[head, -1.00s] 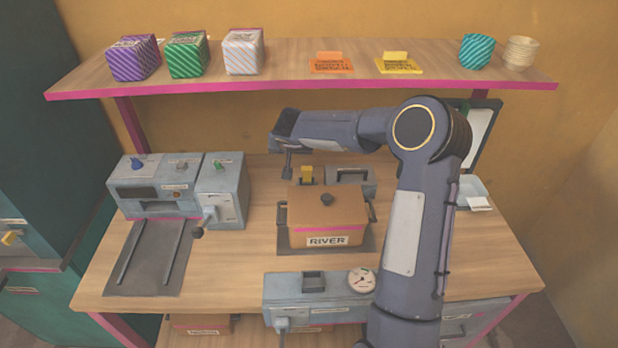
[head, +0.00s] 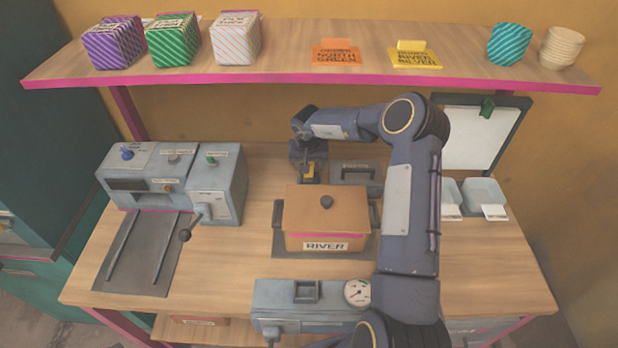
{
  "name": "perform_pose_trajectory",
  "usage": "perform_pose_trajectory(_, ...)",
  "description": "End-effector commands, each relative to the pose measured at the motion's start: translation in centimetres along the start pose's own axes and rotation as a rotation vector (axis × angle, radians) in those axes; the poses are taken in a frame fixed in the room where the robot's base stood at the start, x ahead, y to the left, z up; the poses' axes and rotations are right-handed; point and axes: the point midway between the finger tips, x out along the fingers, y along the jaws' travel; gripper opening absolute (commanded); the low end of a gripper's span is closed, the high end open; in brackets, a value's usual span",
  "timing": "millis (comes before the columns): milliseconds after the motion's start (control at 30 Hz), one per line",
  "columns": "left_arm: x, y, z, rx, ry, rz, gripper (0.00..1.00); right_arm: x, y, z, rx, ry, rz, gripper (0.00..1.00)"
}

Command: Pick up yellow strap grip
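The yellow strap grip (head: 311,172) is a small yellow block at the back of the table, behind the brown box labelled RIVER (head: 325,215). My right arm reaches in from the lower right and bends back to the left. Its gripper (head: 309,174) points down at the yellow strap grip, and its dark fingers overlap the grip's upper part in the head view. The fingers are small and partly merged with dark parts there, so I cannot tell whether they are closed on it. My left gripper is not in view.
A grey device with a dark handle (head: 355,172) sits right beside the grip. A grey machine with a lever (head: 215,185) stands left, and a gauge unit (head: 290,300) in front. A shelf (head: 290,78) spans above the back.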

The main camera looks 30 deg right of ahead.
Motion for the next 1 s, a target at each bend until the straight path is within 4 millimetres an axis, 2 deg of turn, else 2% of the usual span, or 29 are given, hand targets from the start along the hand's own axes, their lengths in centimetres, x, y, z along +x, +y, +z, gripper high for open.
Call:
perform_pose_trajectory(100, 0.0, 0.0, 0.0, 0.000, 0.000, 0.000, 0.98, 1.9, -0.1, 0.1, 0.002, -0.001, 0.000, 0.58)
perform_pose_trajectory(200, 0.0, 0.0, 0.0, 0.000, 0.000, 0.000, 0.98, 2.8, 0.0, 0.1, 0.001, -0.001, 0.000, 0.58)
perform_pose_trajectory(467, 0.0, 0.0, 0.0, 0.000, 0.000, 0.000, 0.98, 3.0, 0.0, 0.1, 0.001, 0.001, 0.000, 0.58)
perform_pose_trajectory(833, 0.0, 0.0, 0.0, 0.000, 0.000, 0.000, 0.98, 2.9, 0.0, 0.1, 0.001, 0.001, 0.000, 0.11)
perform_pose_trajectory(1000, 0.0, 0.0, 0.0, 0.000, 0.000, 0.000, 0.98, 2.9, 0.0, 0.0, 0.001, 0.002, 0.000, 0.09)
